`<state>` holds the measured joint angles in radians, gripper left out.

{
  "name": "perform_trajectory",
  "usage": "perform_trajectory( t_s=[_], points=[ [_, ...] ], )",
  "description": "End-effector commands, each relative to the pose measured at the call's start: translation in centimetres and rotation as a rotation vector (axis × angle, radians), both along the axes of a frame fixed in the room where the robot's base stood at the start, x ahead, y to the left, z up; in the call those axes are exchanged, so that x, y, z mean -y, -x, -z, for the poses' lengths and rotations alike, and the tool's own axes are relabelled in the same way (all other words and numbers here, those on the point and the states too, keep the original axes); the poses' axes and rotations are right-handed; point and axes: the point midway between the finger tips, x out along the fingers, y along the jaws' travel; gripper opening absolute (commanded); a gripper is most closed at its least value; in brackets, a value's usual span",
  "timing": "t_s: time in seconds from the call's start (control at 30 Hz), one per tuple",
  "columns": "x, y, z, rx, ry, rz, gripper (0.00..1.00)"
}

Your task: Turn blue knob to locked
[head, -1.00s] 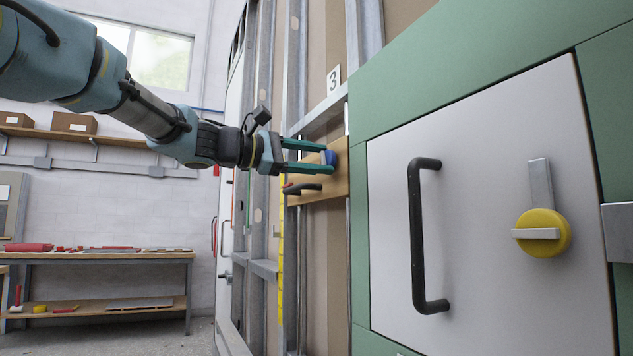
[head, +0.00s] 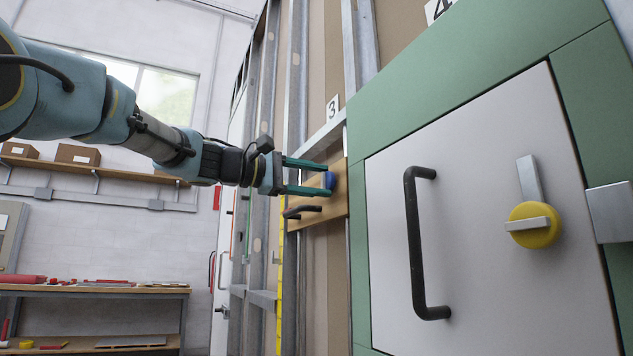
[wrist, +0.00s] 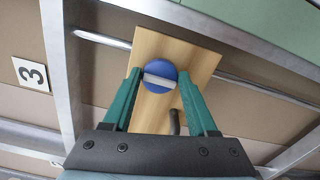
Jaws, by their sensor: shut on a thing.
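The blue knob (head: 328,180) is a round blue disc with a pale bar across its face. It is mounted on a light wooden board (head: 336,206) on the framed wall; in the wrist view the knob (wrist: 159,69) sits near the board's upper middle, its bar close to level and slightly tilted. My gripper (head: 326,179) has its two green fingers at opposite sides of the knob and is shut on it. The wrist view shows the fingers (wrist: 160,80) left and right of the knob. The finger contact points are partly hidden.
A black handle (head: 302,211) is on the same board just below my fingers. A white door (head: 475,270) with a black pull (head: 412,245) and a yellow knob (head: 535,232) stands at right. Metal studs (head: 297,80) flank the board. A workbench (head: 95,290) is far left.

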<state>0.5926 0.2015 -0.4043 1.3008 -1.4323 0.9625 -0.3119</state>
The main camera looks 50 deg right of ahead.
Motion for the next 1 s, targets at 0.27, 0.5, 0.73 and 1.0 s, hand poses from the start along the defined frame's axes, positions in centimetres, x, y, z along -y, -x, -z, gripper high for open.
perform_trajectory(
  t_s=[0.27,0.5,0.73,1.0],
  points=[
    [0.0,0.0,-0.1,0.0,0.002,-0.001,0.79],
    [0.0,0.0,0.0,0.0,0.001,0.0,0.89],
    [-0.9,-0.5,0.0,0.0,0.001,-0.002,0.89],
    [-5.7,-2.3,0.0,0.0,0.001,-0.006,0.89]
  ],
)
